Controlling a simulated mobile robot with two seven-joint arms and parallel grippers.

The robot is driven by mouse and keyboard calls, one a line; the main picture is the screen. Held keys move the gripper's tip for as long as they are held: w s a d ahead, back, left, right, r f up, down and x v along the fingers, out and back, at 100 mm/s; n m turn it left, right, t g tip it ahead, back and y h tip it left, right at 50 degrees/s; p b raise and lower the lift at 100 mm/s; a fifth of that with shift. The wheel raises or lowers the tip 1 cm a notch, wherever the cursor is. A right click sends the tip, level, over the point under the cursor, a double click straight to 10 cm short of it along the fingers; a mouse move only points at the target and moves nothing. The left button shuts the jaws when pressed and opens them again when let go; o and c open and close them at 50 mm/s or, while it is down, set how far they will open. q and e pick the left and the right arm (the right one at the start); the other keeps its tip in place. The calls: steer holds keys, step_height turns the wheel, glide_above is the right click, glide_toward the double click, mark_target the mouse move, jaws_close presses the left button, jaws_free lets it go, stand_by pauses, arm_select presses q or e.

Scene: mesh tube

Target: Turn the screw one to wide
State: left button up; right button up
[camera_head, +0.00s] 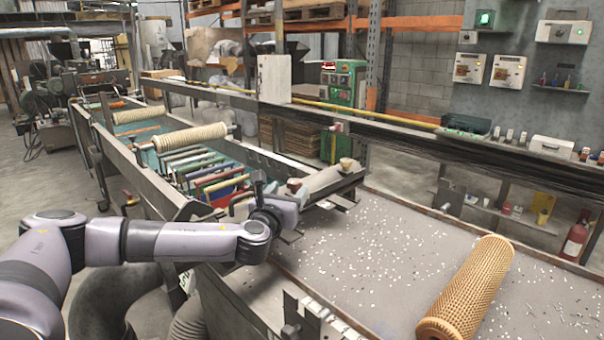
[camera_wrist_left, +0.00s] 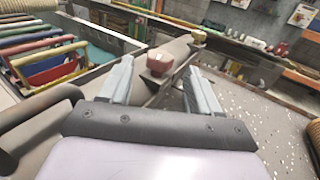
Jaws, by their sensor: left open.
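A reddish-brown screw knob (camera_head: 295,185) sits on the near end of the grey cross bar. It also shows in the left wrist view (camera_wrist_left: 159,63), between the finger lines. A second, paler knob (camera_head: 346,163) sits farther along the bar and also shows in the wrist view (camera_wrist_left: 198,36). I cannot tell from any label which one is screw one. My left gripper (camera_head: 276,190) is open beside the nearer knob; in the wrist view its two pale fingers (camera_wrist_left: 161,78) are spread, with nothing held. Whether the fingers touch the knob cannot be told. My right gripper is not in view.
A grey bed (camera_head: 390,240) strewn with white bits lies right, with a brown studded roller (camera_head: 470,285) on it. Coloured bars (camera_head: 210,172) and a cream roller (camera_head: 190,137) lie in the frame at left. A long metal rail (camera_head: 390,137) runs behind the bed.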

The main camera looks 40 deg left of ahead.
mark_target(296, 180)
arm_select(q)
steer(key=shift+x, duration=1.1)
steer(key=shift+p+x, duration=0.5)
steer(key=shift+x, duration=2.05)
steer(key=c, duration=1)
